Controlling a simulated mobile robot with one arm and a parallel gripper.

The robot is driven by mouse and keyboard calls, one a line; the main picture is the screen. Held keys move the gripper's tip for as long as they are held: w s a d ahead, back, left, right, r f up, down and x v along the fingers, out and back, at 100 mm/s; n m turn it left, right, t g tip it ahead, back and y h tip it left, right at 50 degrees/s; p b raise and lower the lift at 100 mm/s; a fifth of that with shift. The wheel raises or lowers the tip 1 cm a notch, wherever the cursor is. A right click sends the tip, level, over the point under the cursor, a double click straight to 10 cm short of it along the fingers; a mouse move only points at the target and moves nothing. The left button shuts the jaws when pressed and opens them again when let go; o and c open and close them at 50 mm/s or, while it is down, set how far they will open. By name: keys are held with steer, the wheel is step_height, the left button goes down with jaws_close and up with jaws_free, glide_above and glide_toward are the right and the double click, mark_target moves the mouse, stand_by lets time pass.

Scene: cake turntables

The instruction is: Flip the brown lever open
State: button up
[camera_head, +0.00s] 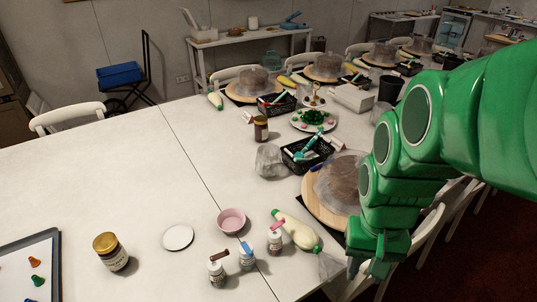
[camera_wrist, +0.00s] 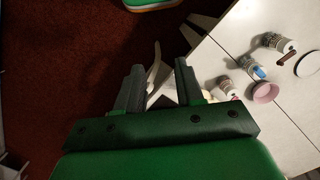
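Several small white bottles stand near the front of the table. The left one (camera_head: 217,274) carries a brown lever (camera_head: 219,255) on its top. The middle one (camera_head: 246,262) has a blue top, and the right one (camera_head: 274,243) has a reddish-brown top. In the wrist view the bottles lie at the upper right, the left one (camera_wrist: 279,43) with a brown part at its top. My gripper (camera_head: 366,270) hangs to the right of the bottles, near the table edge, apart from them. In the wrist view my gripper (camera_wrist: 160,80) has its fingers spread, with nothing held between them.
A pink bowl (camera_head: 231,221), a white disc (camera_head: 178,237) and a dark jar (camera_head: 110,251) stand near the bottles. A pale green piping bag (camera_head: 297,232) lies between the bottles and a turntable (camera_head: 312,201). The table's left part is mostly clear.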

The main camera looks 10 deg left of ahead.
steer(key=w+a+f, duration=0.2)
steer(key=w+a, duration=0.3)
steer(key=n+t, duration=0.1)
steer(key=n, duration=0.1)
glide_toward(227, 250)
steer(key=shift+s+d, duration=0.15)
steer(key=shift+d, duration=0.05)
steer(key=shift+a+f, duration=0.2)
steer(key=shift+f, duration=0.05)
step_height(227, 250, down, 6)
steer(key=shift+s+d+r, duration=0.1)
steer(key=shift+f, duration=0.85)
steer(key=shift+c, duration=0.2)
jaws_close()
